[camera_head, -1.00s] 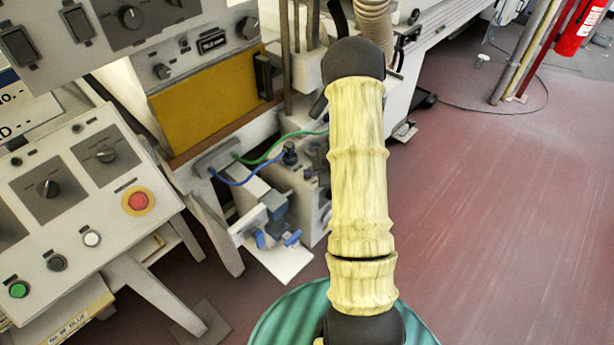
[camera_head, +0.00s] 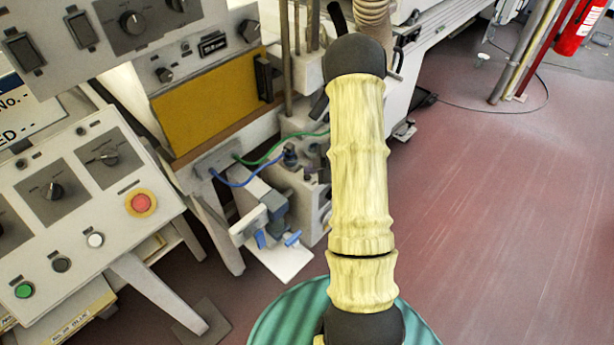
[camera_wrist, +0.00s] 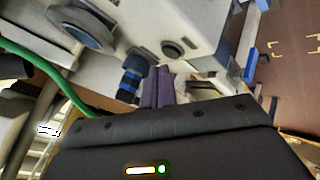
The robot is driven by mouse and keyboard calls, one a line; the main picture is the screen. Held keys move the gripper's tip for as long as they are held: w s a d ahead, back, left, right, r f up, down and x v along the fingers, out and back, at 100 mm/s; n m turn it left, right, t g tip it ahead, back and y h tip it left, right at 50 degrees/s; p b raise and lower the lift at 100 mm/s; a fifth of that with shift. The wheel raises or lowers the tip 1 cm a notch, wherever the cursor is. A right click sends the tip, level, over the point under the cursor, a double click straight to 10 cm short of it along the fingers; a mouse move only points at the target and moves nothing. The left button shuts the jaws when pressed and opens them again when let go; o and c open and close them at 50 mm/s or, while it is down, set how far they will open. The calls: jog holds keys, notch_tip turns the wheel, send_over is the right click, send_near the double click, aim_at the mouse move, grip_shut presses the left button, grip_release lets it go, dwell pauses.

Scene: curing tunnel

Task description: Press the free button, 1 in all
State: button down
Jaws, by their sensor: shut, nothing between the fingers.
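My gripper (camera_wrist: 157,88) shows in the wrist view as two purple fingers pressed together, with nothing between them. Just beyond the tips is a pale machine body with a round dark button-like part (camera_wrist: 174,48). I cannot tell whether the fingers touch anything. In the head view my arm hides most of the gripper. The sloped control panel at the left carries a green button (camera_head: 24,290), a black button (camera_head: 61,264), a white button (camera_head: 95,239) and a red mushroom button (camera_head: 140,202) on a yellow ring. The pictures do not show which button is the free one.
A green hose (camera_wrist: 45,72) and a blue-banded fitting (camera_wrist: 131,80) lie close to the fingers. A large round dial-like part (camera_wrist: 82,25) is at the upper left there. A yellow panel (camera_head: 205,105) stands behind the hoses. Open red floor (camera_head: 490,230) lies to the right.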

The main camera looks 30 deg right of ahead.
aim_at(311, 178)
notch_tip(311, 178, up, 5)
jog(key=p, duration=0.4)
dwell(0.8)
jog(key=shift+w+r, duration=0.1)
jog(key=shift+r, duration=0.05)
jog(key=a+r+m+h, duration=0.45)
jog(key=r+m, duration=0.25)
jog(key=r, duration=0.3)
jog(key=s+a+r+m+g, duration=0.2)
jog(key=s+a+m, duration=0.2)
jog(key=s, duration=0.5)
jog(key=s+a+r+m+g, duration=0.3)
jog(key=s+a+m, duration=0.1)
jog(key=s+a, duration=0.3)
jog(key=shift+s+a+r, duration=0.3)
jog(key=shift+s+a, duration=0.1)
jog(key=shift+s, duration=0.6)
